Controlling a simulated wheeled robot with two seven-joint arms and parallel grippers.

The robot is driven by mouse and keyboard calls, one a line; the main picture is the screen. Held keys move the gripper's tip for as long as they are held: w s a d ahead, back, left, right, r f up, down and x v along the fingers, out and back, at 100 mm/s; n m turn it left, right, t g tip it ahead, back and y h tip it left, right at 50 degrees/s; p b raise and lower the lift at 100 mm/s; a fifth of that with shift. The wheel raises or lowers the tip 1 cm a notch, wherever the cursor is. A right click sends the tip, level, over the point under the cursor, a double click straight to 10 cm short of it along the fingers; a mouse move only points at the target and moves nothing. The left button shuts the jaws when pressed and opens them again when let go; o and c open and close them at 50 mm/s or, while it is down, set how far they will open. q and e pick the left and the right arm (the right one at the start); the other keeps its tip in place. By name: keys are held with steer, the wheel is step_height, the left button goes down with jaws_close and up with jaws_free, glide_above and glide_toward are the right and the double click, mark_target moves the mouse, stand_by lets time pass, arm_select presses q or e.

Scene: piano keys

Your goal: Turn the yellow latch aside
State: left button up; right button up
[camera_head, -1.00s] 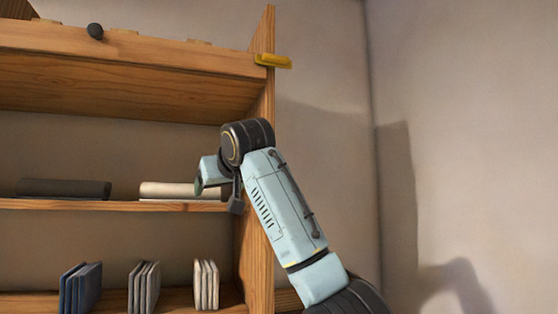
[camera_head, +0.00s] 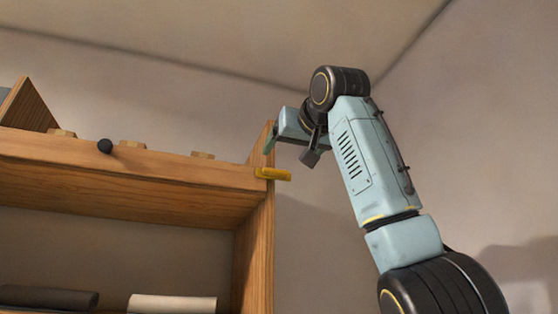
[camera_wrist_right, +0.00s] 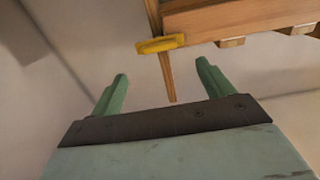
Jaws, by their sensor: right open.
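The yellow latch (camera_head: 272,174) is a short flat bar at the right end of the wooden cabinet's upper front edge, lying about level and jutting a little past the side panel. In the right wrist view the latch (camera_wrist_right: 160,44) shows beyond the fingertips, between them and higher in the picture. My right gripper (camera_head: 288,152) is just above the latch in the head view, with a gap between them. Its two green fingers (camera_wrist_right: 160,72) are apart, with nothing between them. My left gripper is not in view.
A dark roll (camera_head: 48,298) and a white roll (camera_head: 172,304) lie on the shelf below. Bare wall and free room lie to the right of the cabinet.

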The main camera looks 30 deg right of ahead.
mark_target(277, 169)
steer(key=p+x, duration=0.3)
steer(key=x, duration=0.5)
steer(key=shift+a, duration=0.1)
steer(key=c, duration=1)
